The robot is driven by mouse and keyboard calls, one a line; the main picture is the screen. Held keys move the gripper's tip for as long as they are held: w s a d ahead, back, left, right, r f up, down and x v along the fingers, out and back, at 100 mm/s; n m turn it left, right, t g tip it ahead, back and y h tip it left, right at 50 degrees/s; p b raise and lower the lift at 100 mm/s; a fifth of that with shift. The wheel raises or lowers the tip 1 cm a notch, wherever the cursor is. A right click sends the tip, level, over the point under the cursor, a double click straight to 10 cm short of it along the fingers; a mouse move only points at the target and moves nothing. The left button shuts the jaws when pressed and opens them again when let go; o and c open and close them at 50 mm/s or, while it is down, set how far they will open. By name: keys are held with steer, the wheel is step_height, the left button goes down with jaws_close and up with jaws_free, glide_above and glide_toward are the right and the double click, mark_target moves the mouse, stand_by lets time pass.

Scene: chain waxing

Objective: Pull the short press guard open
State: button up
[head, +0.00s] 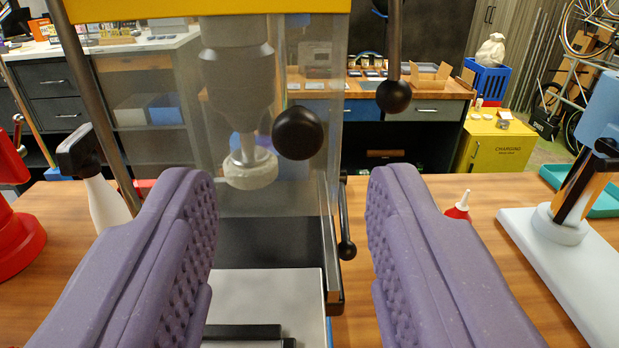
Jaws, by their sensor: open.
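The press guard (318,185) is a clear panel in front of the press, straight ahead of me. A round black knob (297,133) shows at the guard, right of the grey press spindle (237,80). I cannot tell for certain whether the guard is fully closed. My gripper (294,188) has two purple ribbed fingers, wide apart with nothing between them. The knob lies between the fingers in the picture, a little above their tips and farther off. The fingers hide parts of the press's lower sides.
A lever with a black ball (394,95) hangs to the right of the guard.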

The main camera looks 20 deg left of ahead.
mark_target(298, 137)
steer(key=x, duration=0.5)
jaws_close()
